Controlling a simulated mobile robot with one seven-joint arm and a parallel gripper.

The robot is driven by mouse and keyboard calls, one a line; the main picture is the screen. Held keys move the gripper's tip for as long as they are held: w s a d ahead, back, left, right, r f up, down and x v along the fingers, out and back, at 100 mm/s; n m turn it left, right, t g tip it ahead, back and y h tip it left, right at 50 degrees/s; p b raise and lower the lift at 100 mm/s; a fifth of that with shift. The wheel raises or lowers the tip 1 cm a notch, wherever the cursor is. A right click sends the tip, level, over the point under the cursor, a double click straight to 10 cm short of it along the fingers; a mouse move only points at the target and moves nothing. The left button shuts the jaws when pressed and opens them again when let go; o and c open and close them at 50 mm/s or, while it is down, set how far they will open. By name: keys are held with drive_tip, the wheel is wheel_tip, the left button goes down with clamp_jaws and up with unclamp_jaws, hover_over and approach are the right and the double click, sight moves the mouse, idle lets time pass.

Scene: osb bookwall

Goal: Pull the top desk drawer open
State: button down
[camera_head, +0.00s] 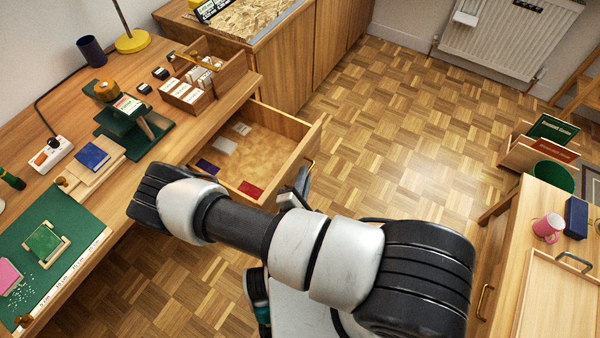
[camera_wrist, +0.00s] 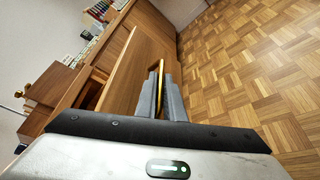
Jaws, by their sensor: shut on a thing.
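The top desk drawer (camera_head: 240,150) stands pulled out from under the wooden desk (camera_head: 165,140), and its inside shows. A red item (camera_head: 250,190), a dark purple item (camera_head: 208,167) and pale items (camera_head: 225,146) lie in it. A brass handle (camera_head: 310,165) is on its front. In the wrist view the drawer front (camera_wrist: 135,70) faces up to my gripper (camera_wrist: 160,75), whose two grey fingers are shut on the brass handle (camera_wrist: 161,72). In the head view my arm hides most of the gripper and the near corner of the drawer.
Parquet floor (camera_head: 400,120) is clear to the right of the drawer. A wooden cabinet (camera_head: 290,65) stands behind it. A second worktop with a pink mug (camera_head: 548,227) and a green bin (camera_head: 553,178) are at the right. The desk top holds a wooden card box (camera_head: 188,97) and a green cutting mat (camera_head: 75,225).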

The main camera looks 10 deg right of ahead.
drive_tip(key=shift+s, duration=0.1)
drive_tip(key=c, duration=2.2)
unclamp_jaws()
drive_tip(key=shift+o, duration=0.2)
drive_tip(key=p+v, duration=0.1)
drive_tip(key=v, duration=1.6)
drive_tip(key=shift+s+a+r, duration=0.1)
drive_tip(key=shift+s, duration=0.05)
